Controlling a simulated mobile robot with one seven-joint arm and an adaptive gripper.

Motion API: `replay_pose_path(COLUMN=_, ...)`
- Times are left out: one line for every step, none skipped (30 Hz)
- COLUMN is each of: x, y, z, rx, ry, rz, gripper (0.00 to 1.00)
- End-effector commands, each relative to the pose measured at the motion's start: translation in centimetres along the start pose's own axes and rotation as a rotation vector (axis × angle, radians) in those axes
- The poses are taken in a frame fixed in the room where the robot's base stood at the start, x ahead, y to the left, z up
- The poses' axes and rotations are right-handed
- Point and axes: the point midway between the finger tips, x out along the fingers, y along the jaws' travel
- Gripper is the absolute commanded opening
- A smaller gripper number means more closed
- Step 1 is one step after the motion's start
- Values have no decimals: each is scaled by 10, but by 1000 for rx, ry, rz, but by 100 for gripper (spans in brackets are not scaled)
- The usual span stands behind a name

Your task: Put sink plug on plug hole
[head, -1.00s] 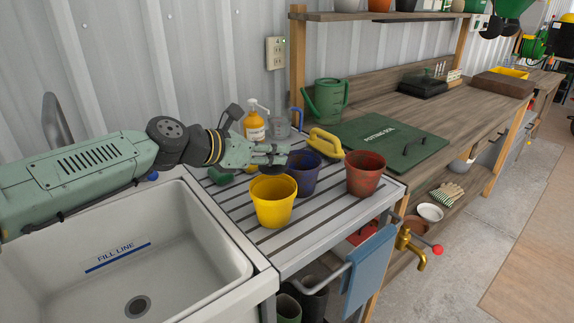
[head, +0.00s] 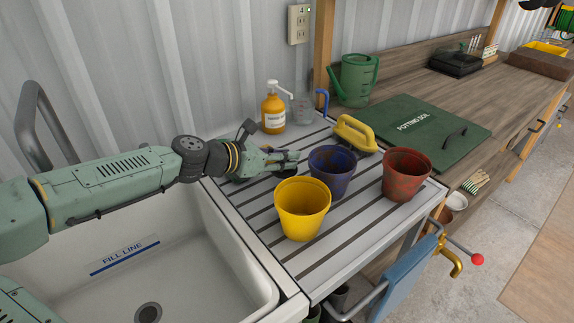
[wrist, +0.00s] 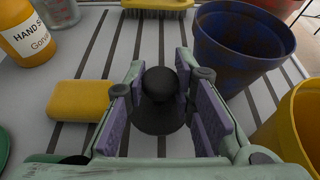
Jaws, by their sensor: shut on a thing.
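The black sink plug (wrist: 158,108), with a round knob on top, sits between the purple finger pads of my gripper (wrist: 163,88) in the wrist view. My gripper is shut on it, over the slatted drainboard (head: 262,222). In the head view my gripper (head: 290,160) is left of the blue pot and behind the yellow pot; the plug is hard to make out there. The plug hole (head: 148,312) is a dark round drain in the floor of the white sink (head: 200,250), near the bottom edge. It is uncovered.
Yellow (head: 302,209), blue (head: 332,170) and red (head: 405,174) pots stand on the drainboard. A soap bottle (head: 273,110), a yellow brush (head: 356,133) and a yellow sponge (wrist: 82,100) are nearby. A grey tap (head: 42,120) rises behind the sink. The basin looks empty.

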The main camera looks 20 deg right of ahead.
Motion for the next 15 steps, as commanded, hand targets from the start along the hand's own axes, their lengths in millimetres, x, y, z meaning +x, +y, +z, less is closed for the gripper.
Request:
replay_pose_path(x=2, y=0, z=-4, rx=-4, ry=-1, rz=-1, gripper=2)
replay_pose_path(x=3, y=0, z=-7, rx=-4, ry=-1, rz=-1, gripper=2)
replay_pose_path(x=6, y=0, z=-13, rx=-4, ry=0, rz=-1, gripper=2)
replay_pose_path(x=7, y=0, z=-17, rx=-5, ry=-1, rz=-1, gripper=2)
replay_pose_path(x=9, y=0, z=-21, rx=-4, ry=-2, rz=-1, gripper=2)
replay_pose_path(x=11, y=0, z=-26, rx=-4, ry=-1, rz=-1, gripper=2)
replay_pose_path(x=12, y=0, z=-29, rx=-3, ry=-1, rz=-1, gripper=2)
replay_pose_path(x=14, y=0, z=-31, rx=-3, ry=-1, rz=-1, gripper=2)
replay_pose_path(x=14, y=1, z=-33, rx=-1, ry=-1, rz=0, gripper=2)
replay_pose_path(x=15, y=1, z=-34, rx=0, ry=0, rz=0, gripper=2)
replay_pose_path(x=15, y=1, z=-35, rx=1, ry=0, rz=1, gripper=2)
replay_pose_path(x=15, y=1, z=-35, rx=1, ry=0, rz=1, gripper=2)
replay_pose_path(x=15, y=1, z=-35, rx=1, ry=0, rz=1, gripper=2)
replay_pose_path(x=15, y=1, z=-35, rx=1, ry=0, rz=1, gripper=2)
replay_pose_path(x=15, y=1, z=-35, rx=1, ry=0, rz=1, gripper=2)
